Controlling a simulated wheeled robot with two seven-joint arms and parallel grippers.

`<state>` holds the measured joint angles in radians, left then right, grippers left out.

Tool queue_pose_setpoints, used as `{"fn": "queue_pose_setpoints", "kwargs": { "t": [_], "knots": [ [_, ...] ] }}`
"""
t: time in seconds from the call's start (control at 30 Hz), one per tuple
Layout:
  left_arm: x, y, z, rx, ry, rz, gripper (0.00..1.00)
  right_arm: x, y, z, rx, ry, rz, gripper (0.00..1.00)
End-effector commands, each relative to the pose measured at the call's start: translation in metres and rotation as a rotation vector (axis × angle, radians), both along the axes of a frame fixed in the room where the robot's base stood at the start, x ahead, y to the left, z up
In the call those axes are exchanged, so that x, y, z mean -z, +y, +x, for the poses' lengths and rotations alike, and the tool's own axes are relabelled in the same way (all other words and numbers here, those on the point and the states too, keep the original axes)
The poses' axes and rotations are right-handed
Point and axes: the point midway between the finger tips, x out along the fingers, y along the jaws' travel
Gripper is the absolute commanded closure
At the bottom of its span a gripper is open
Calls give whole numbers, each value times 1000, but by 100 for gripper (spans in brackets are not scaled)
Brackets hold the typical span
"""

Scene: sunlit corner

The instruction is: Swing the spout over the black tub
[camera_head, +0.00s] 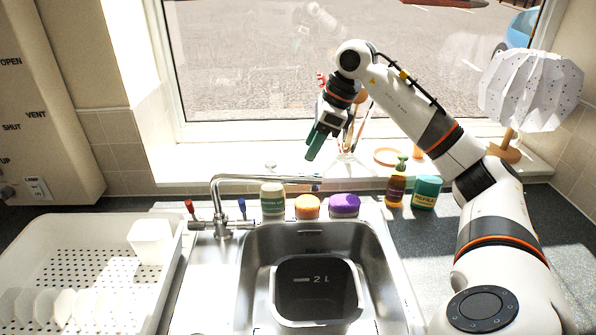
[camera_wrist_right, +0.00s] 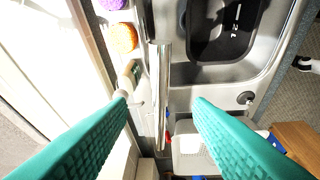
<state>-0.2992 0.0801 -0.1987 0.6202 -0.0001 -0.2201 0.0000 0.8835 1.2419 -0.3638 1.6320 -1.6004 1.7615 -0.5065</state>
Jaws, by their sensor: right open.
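The chrome spout (camera_head: 265,179) runs right from the tap at the left of the sink, along the sink's back edge. Its tip is behind the black tub (camera_head: 315,288), not over it. The tub stands in the steel sink, marked 2 L. My right gripper (camera_head: 313,148) is open with green fingers, above and behind the spout's tip. In the right wrist view the spout (camera_wrist_right: 162,100) shows in the gap between the open fingers (camera_wrist_right: 160,104), farther off, and the tub (camera_wrist_right: 222,35) is at upper right. My left gripper is not in view.
A soap bottle (camera_head: 396,187) and a teal tub (camera_head: 426,192) are at right. A white dish rack (camera_head: 60,235) is left. The window is behind.

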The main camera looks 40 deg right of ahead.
Motion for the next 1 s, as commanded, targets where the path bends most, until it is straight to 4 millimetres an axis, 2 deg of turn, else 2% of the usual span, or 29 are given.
{"fn": "queue_pose_setpoints", "kwargs": {
  "t": [0.03,0.2,0.4,0.6,0.83,0.87,1.0],
  "knots": [
    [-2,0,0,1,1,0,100,11,3,3,-2,5,1,54],
    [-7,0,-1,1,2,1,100,42,12,14,-3,3,3,54],
    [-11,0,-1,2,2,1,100,69,19,23,-2,1,4,54],
    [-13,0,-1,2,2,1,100,79,22,26,-1,-2,3,54],
    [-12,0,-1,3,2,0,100,80,22,26,-1,-2,3,54],
    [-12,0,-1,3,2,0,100,80,22,26,-1,-2,3,55],
    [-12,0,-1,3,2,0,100,80,22,26,-1,-2,3,78]
  ]
}}
